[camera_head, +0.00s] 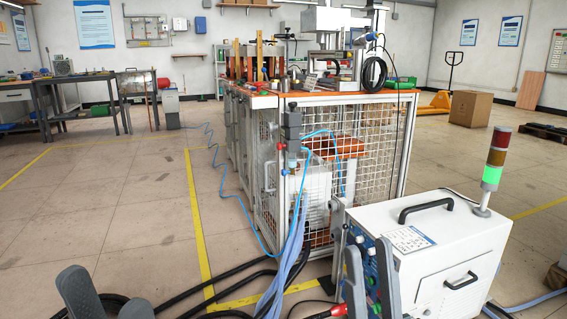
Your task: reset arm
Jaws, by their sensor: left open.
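My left gripper (108,299) is at the bottom left edge, low over the floor. Its two grey fingers are spread apart, with nothing seen between them. My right gripper (371,281) is at the bottom centre right, in front of the blue control panel of the white induction heater box (450,240). Its two grey fingers stand near each other with a narrow gap, and their lower parts are cut off by the frame. I cannot tell how far it is open. No held object shows in either gripper.
A caged workbench (330,94) with an orange top stands ahead. Blue hoses (290,255) and black cables (235,272) run along the floor beside the heater. A signal tower (492,165) glows green. A cardboard box (470,108) stands far right. Floor at left is clear.

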